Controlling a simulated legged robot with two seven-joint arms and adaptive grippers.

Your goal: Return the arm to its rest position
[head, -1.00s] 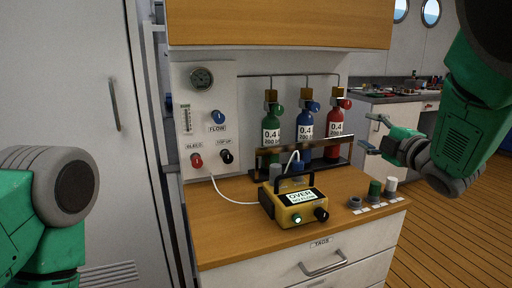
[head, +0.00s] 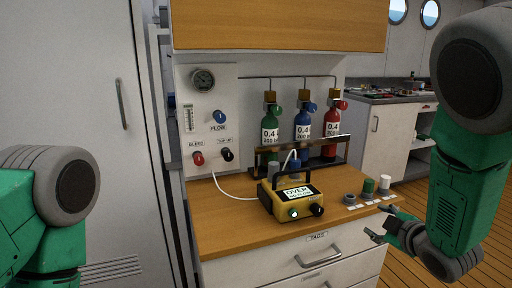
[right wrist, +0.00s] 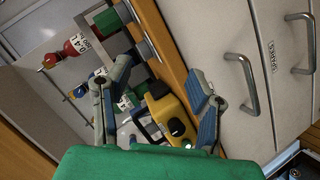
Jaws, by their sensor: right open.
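My right arm comes in from the right in the head view. Its gripper (head: 382,228) is open and empty, in front of the counter's right front corner and below the worktop level. In the right wrist view the two fingers of the gripper (right wrist: 160,95) stand apart with nothing held between them. My left arm shows only as a green and grey link at the left edge of the head view; its gripper is out of the frame.
A yellow analyzer box (head: 292,200) stands on the wooden worktop (head: 230,234). Green, blue (head: 303,130) and red cylinders stand in a rack behind it. Small grey, green (head: 368,187) and white caps sit at the right. Drawers (head: 320,256) are below; floor lies open to the right.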

